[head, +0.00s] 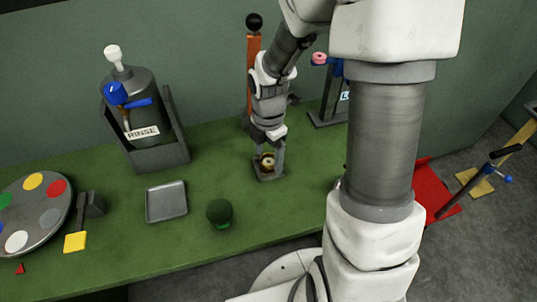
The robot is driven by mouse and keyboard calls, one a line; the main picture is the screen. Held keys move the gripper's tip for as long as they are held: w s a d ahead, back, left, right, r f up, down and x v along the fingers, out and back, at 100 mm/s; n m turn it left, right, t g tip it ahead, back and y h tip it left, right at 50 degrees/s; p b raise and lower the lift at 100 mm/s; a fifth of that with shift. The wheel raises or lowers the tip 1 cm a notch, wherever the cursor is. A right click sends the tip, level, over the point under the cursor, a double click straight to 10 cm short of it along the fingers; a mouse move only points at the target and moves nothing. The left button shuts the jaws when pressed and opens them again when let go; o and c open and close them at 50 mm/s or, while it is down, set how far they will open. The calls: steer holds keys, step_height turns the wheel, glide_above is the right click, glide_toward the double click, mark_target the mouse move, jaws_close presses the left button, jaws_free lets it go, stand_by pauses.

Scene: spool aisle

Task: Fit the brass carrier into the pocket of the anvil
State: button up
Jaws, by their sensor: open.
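The brass carrier (267,161) is a small round golden piece with a pale centre. It shows between the fingertips of my gripper (269,158), at or just above a small grey block on the green bench, which looks like the anvil (270,178). My gripper points down with its fingers open on either side of the carrier. Whether the fingers touch it is too small to tell. The pocket is hidden, and I cannot tell whether the carrier is seated in it.
An orange post (254,75) with a black knob stands behind my gripper. A grey RINSE bottle (150,100) in a holder, a grey tray (166,202), a dark green round object (219,212) and a disc with coloured spots (33,240) are to the left. Bare bench lies around the anvil.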

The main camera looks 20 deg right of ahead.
step_height(320, 180, up, 12)
steer(key=p, duration=0.2)
steer(key=s+r+m+t+p, duration=0.2)
steer(key=s+r+m+t, duration=0.3)
steer(key=s+r+m, duration=0.8)
steer(key=r+m, duration=0.1)
steer(key=m, duration=0.8)
steer(key=shift+s+r+t, duration=0.3)
steer(key=shift+s, duration=0.1)
